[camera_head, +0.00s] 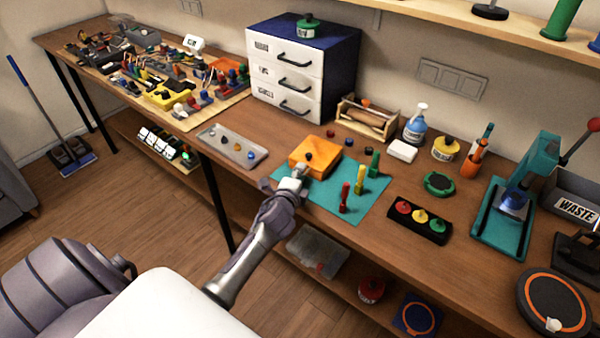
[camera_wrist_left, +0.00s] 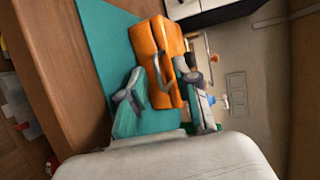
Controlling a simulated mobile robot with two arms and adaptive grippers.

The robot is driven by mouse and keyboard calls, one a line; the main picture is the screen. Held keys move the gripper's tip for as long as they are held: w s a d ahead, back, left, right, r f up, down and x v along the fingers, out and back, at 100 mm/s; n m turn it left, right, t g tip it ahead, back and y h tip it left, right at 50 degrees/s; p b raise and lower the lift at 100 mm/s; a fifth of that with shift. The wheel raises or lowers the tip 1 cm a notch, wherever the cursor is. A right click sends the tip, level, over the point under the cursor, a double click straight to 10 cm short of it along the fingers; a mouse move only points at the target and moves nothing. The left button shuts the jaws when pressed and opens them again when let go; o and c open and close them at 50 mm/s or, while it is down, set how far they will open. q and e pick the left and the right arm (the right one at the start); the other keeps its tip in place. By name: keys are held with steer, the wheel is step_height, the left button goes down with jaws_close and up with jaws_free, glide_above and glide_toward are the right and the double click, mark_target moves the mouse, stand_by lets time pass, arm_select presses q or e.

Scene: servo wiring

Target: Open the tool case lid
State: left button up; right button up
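The tool case is an orange box (camera_head: 315,150) at the edge of the teal mat (camera_head: 340,208), with its lid down. A small dark part shows on its top. My left gripper (camera_head: 297,172) is at the near side of the case, close to its front edge. In the left wrist view, the case (camera_wrist_left: 157,42) with a grey handle lies just past the spread fingers of my left gripper (camera_wrist_left: 160,85). The gripper looks open, with nothing held. I cannot tell whether a finger touches the case. My right gripper is not in view.
Red, yellow and green pegs (camera_head: 359,182) stand on the mat right of the gripper. A grey tray (camera_head: 232,146) lies to the left. A drawer cabinet (camera_head: 285,75) and wooden toolbox (camera_head: 368,118) stand behind. A black button panel (camera_head: 420,220) is further right.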

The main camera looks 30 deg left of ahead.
arm_select(q)
steer(key=shift+w, duration=0.35)
steer(key=shift+c, duration=0.3)
steer(key=shift+f, duration=0.1)
jaws_close()
